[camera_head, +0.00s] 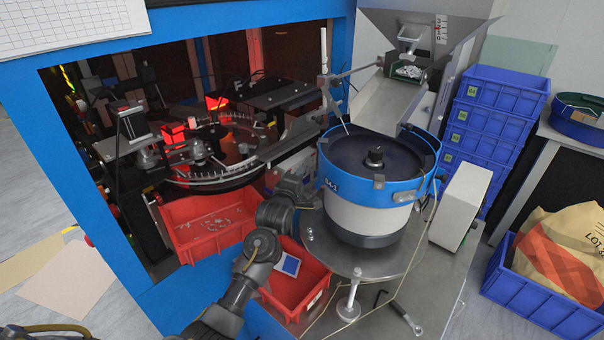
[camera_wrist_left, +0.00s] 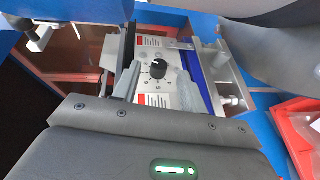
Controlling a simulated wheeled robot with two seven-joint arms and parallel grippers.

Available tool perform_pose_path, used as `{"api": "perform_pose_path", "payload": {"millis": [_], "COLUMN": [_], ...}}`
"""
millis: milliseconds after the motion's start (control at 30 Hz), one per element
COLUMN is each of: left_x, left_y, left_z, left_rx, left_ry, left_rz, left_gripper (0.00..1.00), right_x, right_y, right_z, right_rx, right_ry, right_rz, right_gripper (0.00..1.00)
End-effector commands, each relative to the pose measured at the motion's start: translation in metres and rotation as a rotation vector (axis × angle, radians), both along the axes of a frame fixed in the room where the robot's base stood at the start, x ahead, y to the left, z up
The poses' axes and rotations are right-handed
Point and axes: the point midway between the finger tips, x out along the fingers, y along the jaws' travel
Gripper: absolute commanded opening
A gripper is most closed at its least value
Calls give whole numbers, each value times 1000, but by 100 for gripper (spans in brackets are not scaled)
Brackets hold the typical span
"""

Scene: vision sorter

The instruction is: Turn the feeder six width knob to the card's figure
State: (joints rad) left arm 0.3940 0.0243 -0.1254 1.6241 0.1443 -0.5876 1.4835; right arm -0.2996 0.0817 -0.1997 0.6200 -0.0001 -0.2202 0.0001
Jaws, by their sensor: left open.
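A black round knob (camera_wrist_left: 158,68) with a light mark sits on a white panel (camera_wrist_left: 160,85) with a printed scale around it. My left gripper (camera_wrist_left: 160,76) is open, its two grey fingers on either side of the knob; I cannot tell whether they touch it. In the head view, my left arm reaches up from the bottom to beside the blue-rimmed feeder bowl (camera_head: 375,183). The knob is not discernible there, and the fingertips are hard to make out. No card figure is legible. My right gripper is not in view.
A black-topped cylinder (camera_head: 376,157) stands in the bowl. Blue crates (camera_head: 490,120) are stacked at right. A gridded sheet (camera_head: 70,25) is at top left.

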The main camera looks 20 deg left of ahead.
Motion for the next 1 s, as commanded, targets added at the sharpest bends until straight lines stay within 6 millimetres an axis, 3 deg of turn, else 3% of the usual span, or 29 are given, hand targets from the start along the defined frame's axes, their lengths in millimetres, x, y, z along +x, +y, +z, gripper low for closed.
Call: {"api": "perform_pose_path", "payload": {"millis": [200,567,900,1000], "left_x": [19,22,22,22], "left_y": [0,0,0,0], "left_z": [-2,-4,-4,-5], "left_rx": [2,1,1,0], "left_ry": [1,0,0,-2], "left_rz": [-1,-1,-1,-1], "left_gripper": [43,43,0,0], "right_x": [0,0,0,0], "right_y": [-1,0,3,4], "right_z": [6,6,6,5], "right_rx": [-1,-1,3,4], "right_ry": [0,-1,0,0], "right_rz": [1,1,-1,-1], "right_gripper": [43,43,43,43]}}
